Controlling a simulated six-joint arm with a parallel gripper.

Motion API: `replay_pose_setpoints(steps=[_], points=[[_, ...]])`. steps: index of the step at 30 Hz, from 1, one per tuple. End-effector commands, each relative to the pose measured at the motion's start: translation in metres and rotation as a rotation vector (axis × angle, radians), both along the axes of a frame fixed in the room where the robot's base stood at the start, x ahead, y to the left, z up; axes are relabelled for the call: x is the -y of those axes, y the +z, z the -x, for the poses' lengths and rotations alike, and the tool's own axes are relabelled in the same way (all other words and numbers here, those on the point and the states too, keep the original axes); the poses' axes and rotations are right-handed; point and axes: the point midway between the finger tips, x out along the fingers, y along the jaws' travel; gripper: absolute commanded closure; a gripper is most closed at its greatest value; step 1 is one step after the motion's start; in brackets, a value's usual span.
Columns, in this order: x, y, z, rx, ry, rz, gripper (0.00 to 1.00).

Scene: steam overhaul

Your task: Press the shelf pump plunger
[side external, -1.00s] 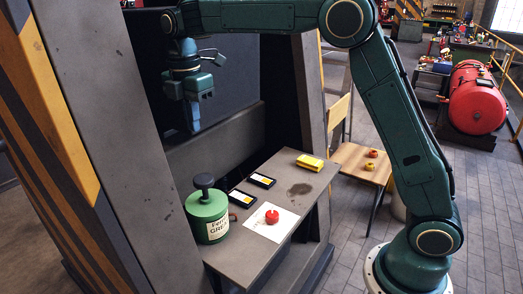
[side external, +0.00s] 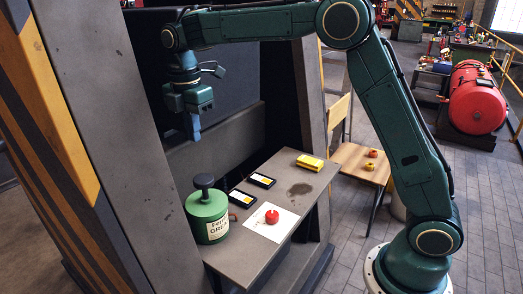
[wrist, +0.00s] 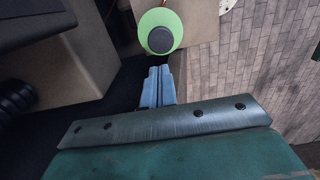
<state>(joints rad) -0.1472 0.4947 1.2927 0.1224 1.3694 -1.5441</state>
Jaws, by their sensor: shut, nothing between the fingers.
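The shelf pump is a green can (side external: 207,218) with a label and a black round plunger knob (side external: 204,183) on a stem, standing at the left end of the grey shelf (side external: 262,238). The plunger stands raised above the lid. My gripper (side external: 196,136) is shut and empty, pointing down, above and slightly left of the knob with a clear gap. In the wrist view the green lid (wrist: 146,22) and black knob (wrist: 160,40) lie just beyond my blue fingertips (wrist: 160,72).
On the shelf are a red knob (side external: 272,216) on white paper, two dark-framed cards (side external: 262,180) and a yellow block (side external: 310,162). A grey pillar (side external: 110,130) stands left of the can. A dark recess lies behind my gripper.

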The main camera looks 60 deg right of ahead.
Motion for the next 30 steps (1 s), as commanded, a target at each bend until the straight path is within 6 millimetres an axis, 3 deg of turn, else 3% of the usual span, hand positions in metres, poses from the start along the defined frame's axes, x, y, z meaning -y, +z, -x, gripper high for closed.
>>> replay_pose_setpoints(steps=[18, 30], points=[[0.002, -0.091, 0.002, -0.003, -0.001, 0.000, 1.00], [0.003, -0.108, 0.002, 0.000, -0.001, 0.000, 1.00]])
